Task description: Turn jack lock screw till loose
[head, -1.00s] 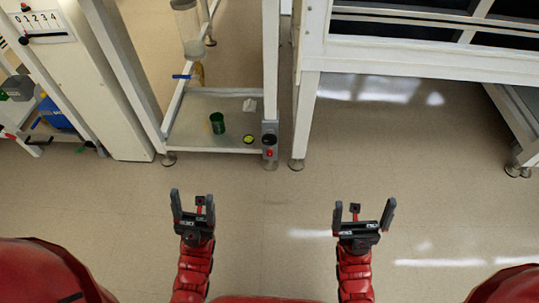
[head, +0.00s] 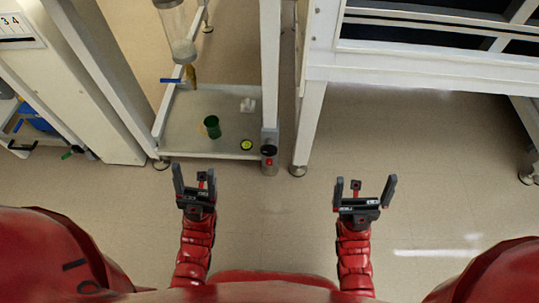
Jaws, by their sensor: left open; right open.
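I cannot make out a jack lock screw for certain. A small grey and black fitting (head: 269,150) with a red spot stands at the foot of the white frame's right post, above the floor. My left gripper (head: 194,178) is open and empty, in front of the frame's lower shelf and apart from it. My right gripper (head: 365,188) is open and empty over bare floor, to the right of the fitting. Neither gripper touches anything.
The lower shelf (head: 225,105) holds a green cup (head: 212,126), a yellow-and-black round item (head: 246,145) and a crumpled white piece (head: 248,105). A clear cylinder (head: 176,32) hangs above. A white bench (head: 400,68) stands right. Floor (head: 420,160) beneath it is clear.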

